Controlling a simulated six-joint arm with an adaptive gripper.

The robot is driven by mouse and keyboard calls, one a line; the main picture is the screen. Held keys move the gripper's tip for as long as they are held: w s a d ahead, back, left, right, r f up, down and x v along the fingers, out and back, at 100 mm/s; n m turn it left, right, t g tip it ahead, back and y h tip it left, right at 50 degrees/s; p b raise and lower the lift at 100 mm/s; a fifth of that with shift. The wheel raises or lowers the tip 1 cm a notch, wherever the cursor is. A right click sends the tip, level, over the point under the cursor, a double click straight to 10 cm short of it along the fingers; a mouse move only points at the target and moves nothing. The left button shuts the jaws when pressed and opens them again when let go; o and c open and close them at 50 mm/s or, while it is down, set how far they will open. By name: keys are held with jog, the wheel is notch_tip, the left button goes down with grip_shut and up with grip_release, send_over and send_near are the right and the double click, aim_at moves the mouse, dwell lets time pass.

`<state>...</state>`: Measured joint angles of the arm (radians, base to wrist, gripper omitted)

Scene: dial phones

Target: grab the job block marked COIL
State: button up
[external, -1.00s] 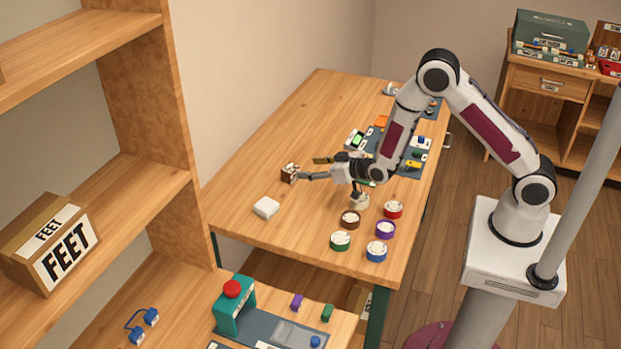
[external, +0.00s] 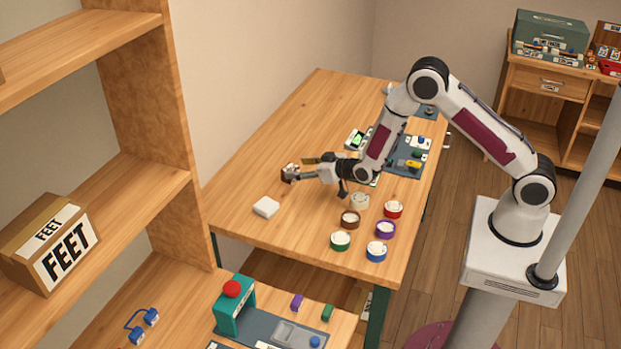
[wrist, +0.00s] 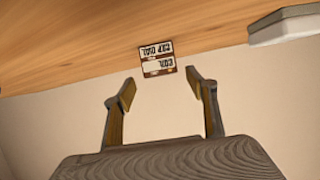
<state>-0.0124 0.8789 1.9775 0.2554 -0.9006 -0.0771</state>
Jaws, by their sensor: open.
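The job block (external: 289,172) is a small dark brown block with white labels, on the wooden table left of the middle. In the wrist view the block (wrist: 157,58) shows two white labels upside down; the lower one appears to read COIL. My gripper (external: 300,168) is low over the table, its fingers pointing left at the block. In the wrist view my gripper (wrist: 161,86) is open and empty, and the block appears just beyond and between the fingertips. From the external view I cannot tell whether a finger touches it.
A white square box (external: 266,207) lies nearer on the table; its grey-white side (wrist: 285,25) shows at the wrist view's upper right. Several round coloured tins, including a brown one (external: 350,219), stand right of it. A dark mat (external: 405,168) with parts lies behind my forearm.

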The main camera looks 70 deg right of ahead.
aim_at(295, 170)
jog(key=shift+w+f, duration=0.1)
jog(key=shift+f+x, duration=0.25)
jog(key=shift+x, duration=2.15)
jog(key=shift+a, duration=0.1)
jog(key=c, duration=1.2)
